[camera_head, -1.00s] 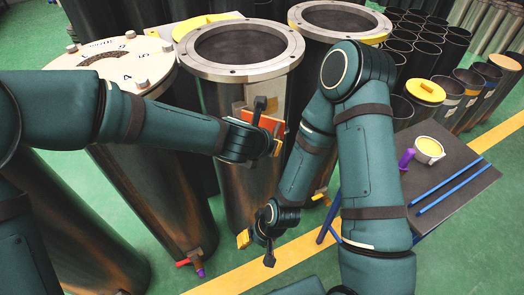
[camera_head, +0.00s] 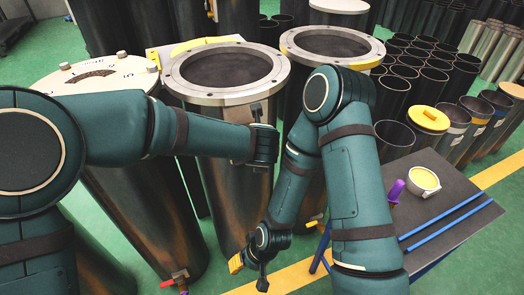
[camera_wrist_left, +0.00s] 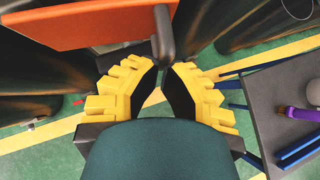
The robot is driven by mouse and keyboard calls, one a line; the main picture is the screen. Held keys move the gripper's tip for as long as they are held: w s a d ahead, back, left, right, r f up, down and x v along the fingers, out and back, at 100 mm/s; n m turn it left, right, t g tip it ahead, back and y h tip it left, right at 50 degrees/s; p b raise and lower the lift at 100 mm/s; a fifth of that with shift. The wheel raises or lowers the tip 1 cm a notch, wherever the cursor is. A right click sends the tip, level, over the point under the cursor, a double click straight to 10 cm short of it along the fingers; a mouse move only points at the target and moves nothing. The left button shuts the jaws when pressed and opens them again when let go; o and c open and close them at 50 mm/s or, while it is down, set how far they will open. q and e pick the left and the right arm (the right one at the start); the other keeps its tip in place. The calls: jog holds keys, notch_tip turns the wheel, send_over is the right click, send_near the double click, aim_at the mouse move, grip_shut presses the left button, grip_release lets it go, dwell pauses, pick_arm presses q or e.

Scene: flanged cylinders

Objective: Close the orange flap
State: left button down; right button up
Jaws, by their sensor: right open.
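The orange flap (camera_wrist_left: 85,22) shows at the top left of the left wrist view, with a dark grey arm-like bar (camera_wrist_left: 163,36) at its right end. In the head view my left wrist hides the flap, in front of the middle flanged cylinder (camera_head: 222,135). My left gripper (camera_wrist_left: 161,72) has yellow-backed fingers with dark pads. Their tips are close together just below the flap and the bar; I cannot tell whether they touch either. My right gripper (camera_head: 249,272) is open and empty, low in front of the cylinders.
A second flanged cylinder (camera_head: 333,43) stands to the right, and a cylinder with a pale numbered lid (camera_head: 95,76) to the left. A dark side table (camera_head: 455,190) holds a yellow-topped cup (camera_head: 424,182), a purple object (camera_head: 396,190) and blue rods (camera_head: 445,215). Several dark tubes stand behind.

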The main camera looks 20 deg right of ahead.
pick_arm(q)
jog(key=shift+w+d, duration=0.25)
jog(key=shift+w, duration=0.05)
dwell(0.6)
